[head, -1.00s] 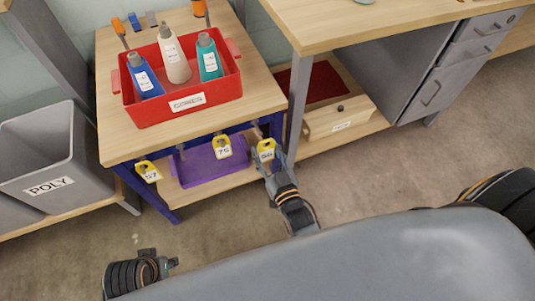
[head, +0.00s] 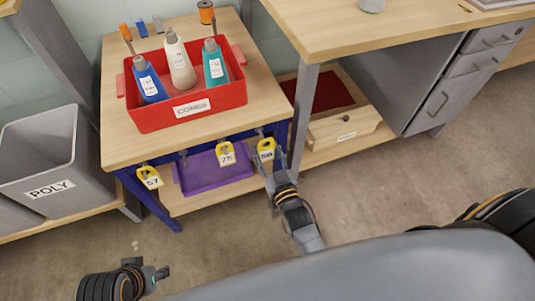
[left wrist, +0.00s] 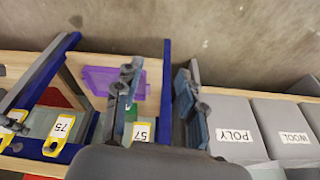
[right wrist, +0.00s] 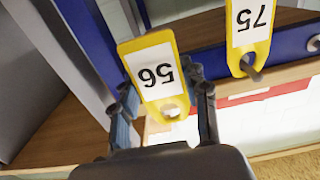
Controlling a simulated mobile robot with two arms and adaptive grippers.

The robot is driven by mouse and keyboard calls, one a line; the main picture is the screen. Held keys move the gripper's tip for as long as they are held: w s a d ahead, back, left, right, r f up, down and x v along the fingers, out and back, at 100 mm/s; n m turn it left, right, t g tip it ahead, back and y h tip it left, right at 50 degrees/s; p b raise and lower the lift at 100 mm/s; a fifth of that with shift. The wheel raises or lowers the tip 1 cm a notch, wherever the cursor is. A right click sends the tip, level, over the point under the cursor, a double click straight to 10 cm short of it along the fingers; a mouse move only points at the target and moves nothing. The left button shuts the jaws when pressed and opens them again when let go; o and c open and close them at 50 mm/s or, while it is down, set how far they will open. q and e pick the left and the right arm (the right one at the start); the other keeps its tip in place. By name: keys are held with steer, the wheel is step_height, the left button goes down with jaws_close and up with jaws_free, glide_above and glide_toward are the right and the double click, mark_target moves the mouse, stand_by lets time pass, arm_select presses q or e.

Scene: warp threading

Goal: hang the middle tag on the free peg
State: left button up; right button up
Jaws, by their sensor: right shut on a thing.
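Three yellow tags with white labels are at the front of the blue-framed bench: 57 (head: 149,178) at left, 75 (head: 226,153) in the middle, and 56 (head: 266,148) at right. Tag 75 hangs on a peg in the right wrist view (right wrist: 249,30). A bare peg (head: 183,156) shows between 57 and 75. My right gripper (head: 268,170) is shut on tag 56, which stands between its fingers in the right wrist view (right wrist: 152,72). I cannot tell whether a peg still passes through its hole. My left gripper (left wrist: 157,80) is open and empty, away from the tags.
A purple tray (head: 215,172) lies on the shelf below. A grey POLY bin (head: 45,150) is at left, and a taller desk (head: 400,30) at right. The floor in front is clear.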

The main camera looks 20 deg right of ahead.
steer(key=shift+w+f, duration=0.1)
steer(key=shift+w, duration=0.2)
steer(key=shift+w+b, duration=0.3)
steer(key=shift+b, duration=0.05)
steer(key=shift+w+f+b, duration=0.1)
steer(key=shift+w+b, duration=0.3)
steer(key=shift+w, duration=0.35)
arm_select(q)
steer(key=shift+s+r, duration=0.35)
arm_select(e)
steer(key=shift+w+a+f, duration=0.1)
steer(key=shift+w+f, duration=0.35)
steer(key=shift+w, duration=0.1)
steer(key=o, duration=1)
